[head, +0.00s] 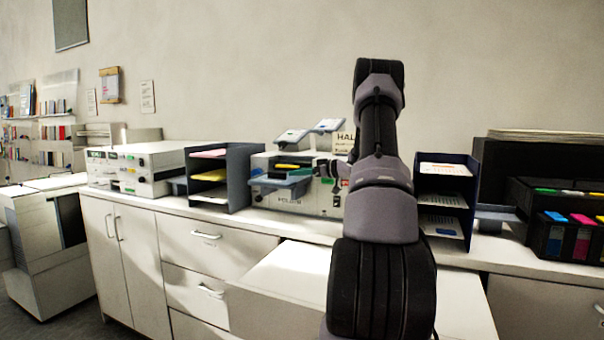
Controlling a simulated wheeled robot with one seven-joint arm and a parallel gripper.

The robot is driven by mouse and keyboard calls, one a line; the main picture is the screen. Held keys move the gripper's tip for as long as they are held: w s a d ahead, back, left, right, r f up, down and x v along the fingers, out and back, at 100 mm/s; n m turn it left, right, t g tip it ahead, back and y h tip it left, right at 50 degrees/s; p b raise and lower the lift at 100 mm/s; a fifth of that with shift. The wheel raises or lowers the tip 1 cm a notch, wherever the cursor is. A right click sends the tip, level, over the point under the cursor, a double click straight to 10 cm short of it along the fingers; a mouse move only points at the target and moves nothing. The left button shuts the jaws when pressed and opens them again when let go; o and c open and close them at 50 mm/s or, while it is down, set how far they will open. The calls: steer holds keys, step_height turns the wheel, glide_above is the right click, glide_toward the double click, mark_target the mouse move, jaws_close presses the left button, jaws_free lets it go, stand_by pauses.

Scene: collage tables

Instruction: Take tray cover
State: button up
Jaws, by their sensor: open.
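A blue-grey tray-like part (281,182) sticks out from the front of a white machine (300,202) on the counter. It is probably the tray cover, but I cannot tell for sure. Yellow and dark items (292,167) show just above it. My gripper (318,170) is small and partly hidden at the machine's front, beside the right end of the blue-grey part. It is open, and I see nothing held. I cannot tell whether it touches the part. My arm hides the machine's right side.
Dark paper organizers stand left (233,172) and right (447,160) of the machine. Another white machine (135,170) is at far left. A black unit with coloured cartridges (567,222) is at right. White cabinet sections (290,275) jut out below the counter.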

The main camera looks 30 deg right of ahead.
mark_target(277, 173)
steer(key=x, duration=0.9)
steer(key=shift+w+a, duration=0.2)
steer(key=shift+w, duration=0.05)
jaws_close()
